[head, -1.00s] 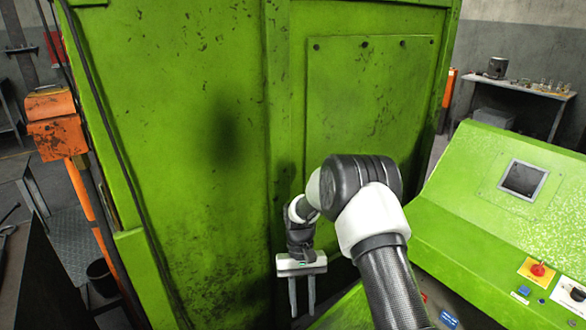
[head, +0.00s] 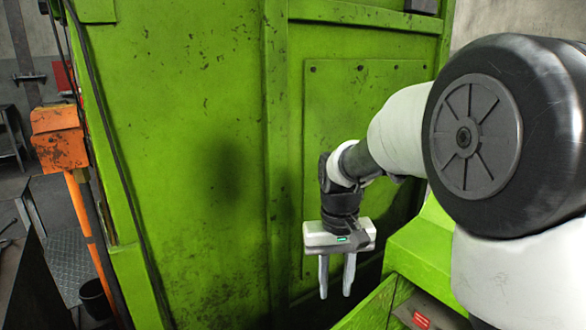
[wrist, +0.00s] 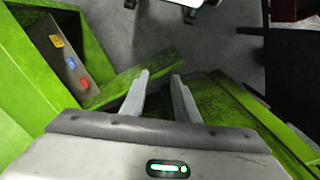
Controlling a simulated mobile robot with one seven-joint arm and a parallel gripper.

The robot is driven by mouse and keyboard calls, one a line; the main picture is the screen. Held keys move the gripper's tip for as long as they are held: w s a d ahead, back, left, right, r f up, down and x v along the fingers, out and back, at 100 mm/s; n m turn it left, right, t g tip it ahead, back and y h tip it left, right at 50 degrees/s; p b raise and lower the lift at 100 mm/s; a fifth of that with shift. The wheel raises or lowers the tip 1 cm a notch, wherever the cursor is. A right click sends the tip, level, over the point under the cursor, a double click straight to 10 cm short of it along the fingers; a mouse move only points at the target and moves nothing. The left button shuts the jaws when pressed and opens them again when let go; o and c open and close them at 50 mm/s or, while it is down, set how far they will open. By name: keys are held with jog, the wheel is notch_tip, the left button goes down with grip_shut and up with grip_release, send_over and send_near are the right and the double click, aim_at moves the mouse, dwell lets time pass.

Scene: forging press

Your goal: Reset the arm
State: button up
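My gripper (head: 336,290) hangs pointing down in front of the green press wall, left of the green console. Its two fingers are apart with nothing between them. In the wrist view my gripper (wrist: 160,80) also shows two spread, empty fingers above the grey floor and a green ledge. My arm is bent, with its large dark elbow joint filling the right of the head view.
The tall green press wall (head: 190,150) stands close behind the gripper. The green console (head: 425,245) lies to its right; the wrist view shows its coloured buttons (wrist: 70,62). An orange post (head: 60,140) and a dark bucket (head: 97,298) stand at left.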

jog(key=s+d+r+m+t+b, duration=0.1)
jog(key=s+d+r+t+b, duration=0.15)
jog(key=s, duration=0.65)
jog(key=s+d+r+t+b, duration=0.2)
jog(key=s+d+t+b, duration=0.1)
jog(key=s, duration=0.6)
notch_tip(320, 180, up, 22)
jog(key=p, duration=2.3)
jog(key=shift+r, duration=0.25)
jog(key=shift+s, duration=0.1)
